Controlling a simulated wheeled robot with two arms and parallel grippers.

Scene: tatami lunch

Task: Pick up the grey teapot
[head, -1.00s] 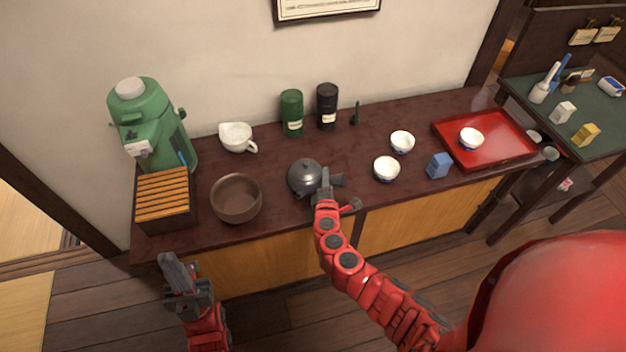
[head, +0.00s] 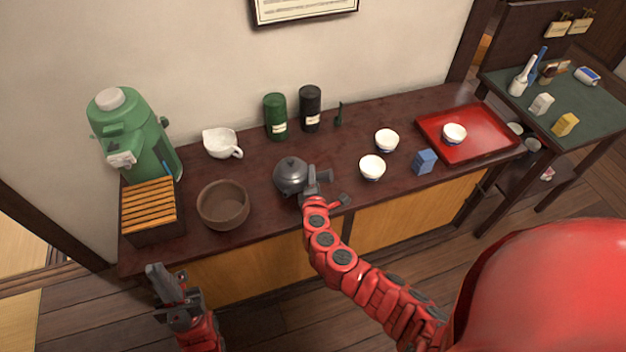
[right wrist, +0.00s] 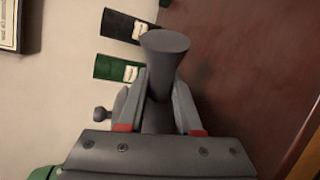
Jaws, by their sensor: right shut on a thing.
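The grey teapot (head: 289,177) is at the front middle of the dark counter in the head view. It is upright with its lid on. My right gripper (head: 312,182) is shut on its side handle, which flares at the end. In the right wrist view the handle (right wrist: 163,55) stands between the two fingers, and the lid knob (right wrist: 101,114) shows at the left. Whether the pot's base is clear of the counter is hard to tell. My left gripper (head: 165,285) is empty in front of the counter's left end; its finger gap is unclear.
A brown bowl (head: 223,205) stands left of the teapot, with a slatted box (head: 150,207) and green dispenser (head: 130,130) beyond. Green (head: 275,117) and black (head: 310,108) canisters stand behind. White cups (head: 372,168), a blue carton (head: 424,162) and a red tray (head: 490,146) are right.

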